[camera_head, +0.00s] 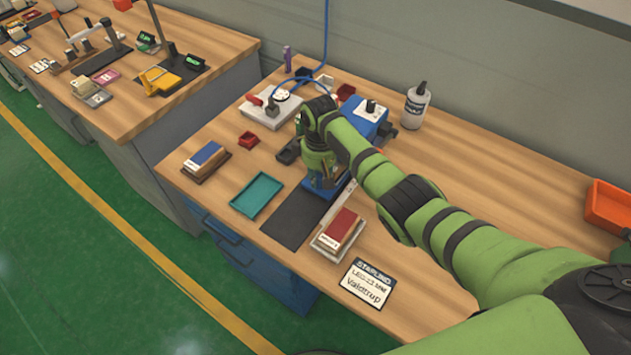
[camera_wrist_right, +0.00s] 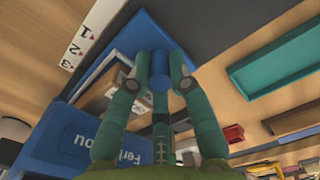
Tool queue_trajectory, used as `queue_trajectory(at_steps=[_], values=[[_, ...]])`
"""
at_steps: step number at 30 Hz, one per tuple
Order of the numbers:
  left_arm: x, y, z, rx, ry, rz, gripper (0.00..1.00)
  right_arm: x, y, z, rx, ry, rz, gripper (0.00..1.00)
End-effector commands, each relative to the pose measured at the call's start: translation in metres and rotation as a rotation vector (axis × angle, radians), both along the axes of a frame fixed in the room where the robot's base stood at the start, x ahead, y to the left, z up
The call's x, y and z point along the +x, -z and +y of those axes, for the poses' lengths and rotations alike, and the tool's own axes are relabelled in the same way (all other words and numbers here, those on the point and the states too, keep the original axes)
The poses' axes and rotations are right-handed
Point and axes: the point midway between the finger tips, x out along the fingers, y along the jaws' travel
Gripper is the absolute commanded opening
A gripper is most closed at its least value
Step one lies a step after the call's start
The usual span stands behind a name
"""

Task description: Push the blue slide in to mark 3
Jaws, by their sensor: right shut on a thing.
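The blue slide (camera_wrist_right: 137,38) shows in the right wrist view as a flat blue plate with an upright round blue knob (camera_wrist_right: 158,62). My right gripper (camera_wrist_right: 158,82) is shut on this knob. In the head view my right gripper (camera_head: 320,182) is low over the bench and hides most of the slide. A white scale strip (camera_wrist_right: 80,45) with marks 1, 2 and 3 lies beside the slide; it also shows in the head view (camera_head: 339,203). I cannot tell exactly which mark the slide's edge meets. The blue machine body (camera_head: 366,122) stands behind the gripper. My left gripper is not in view.
A teal tray (camera_head: 257,195) and a dark mat (camera_head: 290,218) lie left of the gripper. A white bottle (camera_head: 415,106) stands behind. The bench's right side is mostly clear.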

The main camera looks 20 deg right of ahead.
Motion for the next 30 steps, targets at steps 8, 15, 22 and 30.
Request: queue_trajectory(at_steps=[8, 15, 22, 30], values=[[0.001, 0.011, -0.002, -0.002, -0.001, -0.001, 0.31, 0.013, -0.001, -0.016, -0.004, 0.002, -0.007, 0.0], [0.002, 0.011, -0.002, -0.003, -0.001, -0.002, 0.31, 0.013, -0.002, -0.017, -0.007, 0.004, -0.009, 0.45], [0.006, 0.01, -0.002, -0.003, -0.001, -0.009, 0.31, 0.012, -0.001, -0.016, -0.004, 0.002, -0.005, 0.45], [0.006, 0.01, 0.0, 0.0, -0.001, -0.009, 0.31, 0.013, -0.023, -0.016, -0.003, 0.002, -0.009, 0.45]])
